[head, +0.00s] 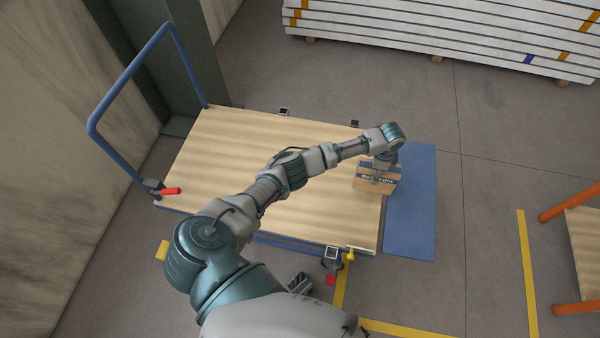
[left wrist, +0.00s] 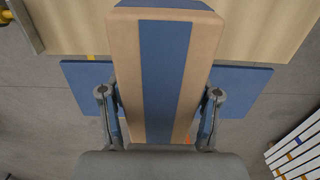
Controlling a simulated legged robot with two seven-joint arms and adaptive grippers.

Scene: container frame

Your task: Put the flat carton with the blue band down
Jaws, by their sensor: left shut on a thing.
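The flat carton (head: 372,187) is tan with a blue band and dark lettering. It shows at the right end of the cart's wooden deck (head: 225,150), by the blue mat (head: 410,205). My left gripper (head: 383,166) is above the carton and shut on it. In the left wrist view the carton (left wrist: 203,60) stands out between the two fingers, its blue band running lengthwise. The deck's edge and the mat (left wrist: 85,80) show behind it. I cannot tell whether the carton's underside touches anything. My right gripper is not in view.
The cart has a blue push handle (head: 127,80) at its left end and a red lever (head: 172,191). A stack of white panels (head: 440,30) lies at the back right. An orange-legged wooden piece (head: 585,245) stands at the right. Most of the deck is clear.

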